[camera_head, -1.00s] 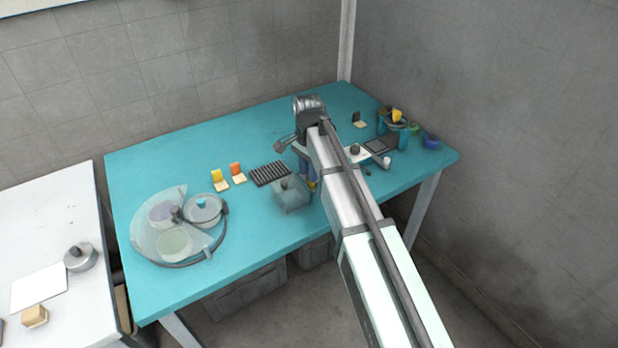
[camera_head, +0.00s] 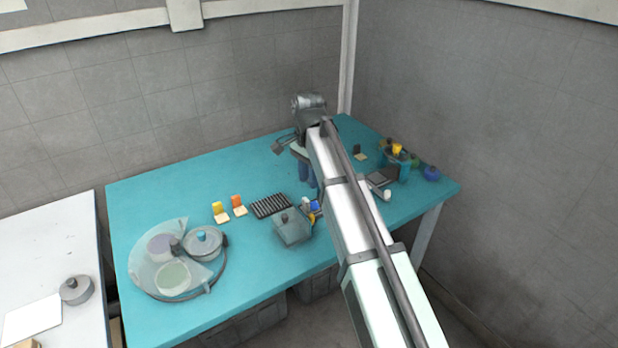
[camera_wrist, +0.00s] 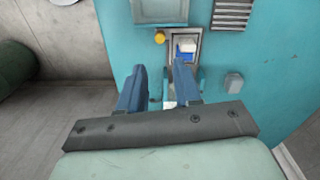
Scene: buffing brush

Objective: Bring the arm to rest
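My arm reaches over the teal table (camera_head: 150,300) in the head view, with its upper links crossing the middle. My gripper's two blue fingers show in the wrist view (camera_wrist: 158,75), spread apart with nothing between them. In the head view the fingers are partly hidden behind the arm. Beyond the fingertips, a blue and white block (camera_wrist: 186,47) sits in a narrow grey tray. It also shows in the head view (camera_head: 314,206), close beside the arm. Whether it is the buffing brush I cannot tell.
A clear round-sided tray with several round containers (camera_head: 203,243) stands front left. A greenish-grey lidded box (camera_head: 292,228) and a black ribbed rack (camera_head: 271,206) are left of the arm. Cups and jars (camera_head: 431,173) stand at right. Walls close off the back and right.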

